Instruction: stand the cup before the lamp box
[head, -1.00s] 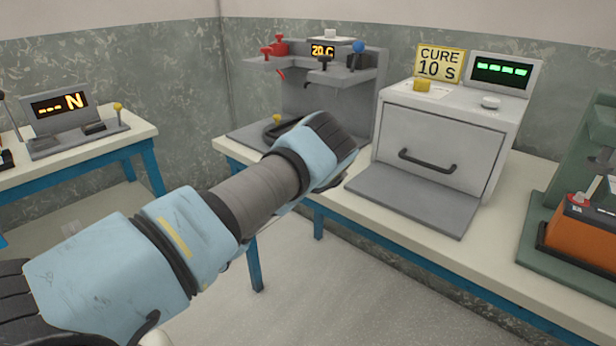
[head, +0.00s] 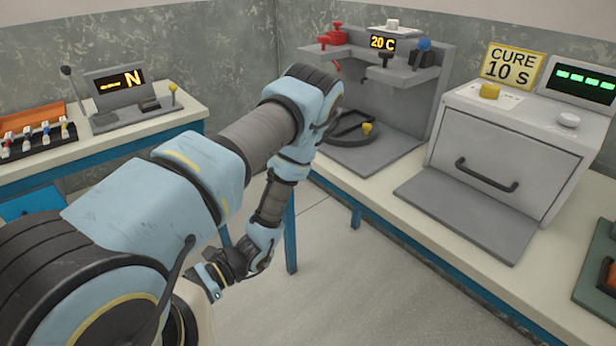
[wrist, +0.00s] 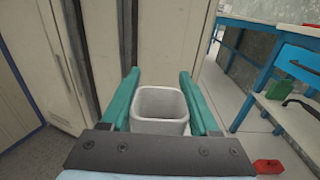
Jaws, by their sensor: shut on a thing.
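My gripper (wrist: 158,80) is shut on a pale grey, square-mouthed cup (wrist: 158,127). Its teal fingers lie along the cup's two sides, and the cup looks empty. In the head view my gripper (head: 211,281) hangs low over the floor, beside my folded arm, and the cup cannot be made out there. A grey box with a black handle (head: 505,168), under the CURE 10 S sign, stands on the right bench and appears to be the lamp box. A flat grey plate (head: 468,216) lies before it, bare. My gripper is well left of it.
A grey dispenser (head: 425,85) with a 20 C display stands left of the box. A left bench holds an N-display console (head: 125,100) and an orange rack (head: 38,130). Pale cabinets (wrist: 100,40) and a red object (wrist: 268,166) show in the wrist view. Open floor lies between benches.

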